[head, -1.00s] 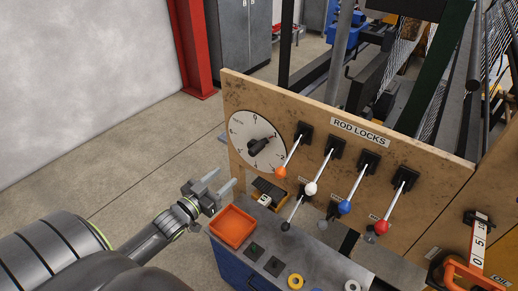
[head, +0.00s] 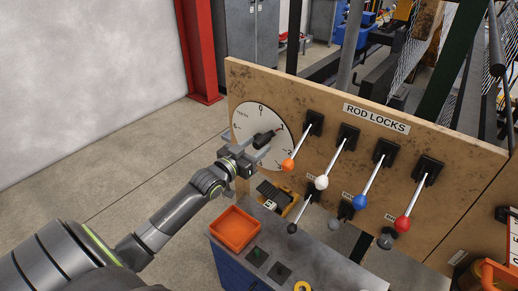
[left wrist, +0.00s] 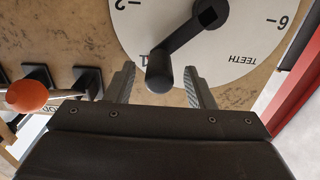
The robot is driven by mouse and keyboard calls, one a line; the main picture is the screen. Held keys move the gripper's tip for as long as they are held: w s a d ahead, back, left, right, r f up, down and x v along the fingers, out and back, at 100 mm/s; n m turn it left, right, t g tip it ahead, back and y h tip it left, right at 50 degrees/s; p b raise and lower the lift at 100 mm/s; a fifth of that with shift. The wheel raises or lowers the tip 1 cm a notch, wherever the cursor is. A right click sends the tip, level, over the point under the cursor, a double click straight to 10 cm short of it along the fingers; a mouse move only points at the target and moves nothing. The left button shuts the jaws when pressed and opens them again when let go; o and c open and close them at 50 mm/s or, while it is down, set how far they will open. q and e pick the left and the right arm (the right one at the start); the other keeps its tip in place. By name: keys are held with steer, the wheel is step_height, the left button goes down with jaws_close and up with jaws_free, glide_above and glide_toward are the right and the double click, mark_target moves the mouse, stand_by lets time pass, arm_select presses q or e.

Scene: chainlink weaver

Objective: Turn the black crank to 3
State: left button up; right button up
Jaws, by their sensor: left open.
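The black crank (head: 264,138) sits on a white round dial (head: 243,119) on the wooden panel. Its arm points toward the mark 1, which its knob partly covers in the left wrist view. That view is upside down and shows the crank knob (left wrist: 160,72), the dial (left wrist: 245,38), the word TEETH and the numbers 2 and 6. My left gripper (head: 250,148) is open at the dial. In the left wrist view its two fingers (left wrist: 160,86) stand on either side of the knob, with a gap on each side. The mark 3 is not readable. My right gripper is not in view.
Rod-lock levers with orange (head: 288,165), white (head: 321,183), blue (head: 360,202) and red (head: 402,224) knobs project right of the dial. An orange tray (head: 234,233) sits on the bench below. The floor left of the panel is clear.

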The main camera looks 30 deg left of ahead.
arm_select(q)
steer(key=shift+w, duration=0.95)
steer(key=shift+d, duration=0.1)
jaws_close()
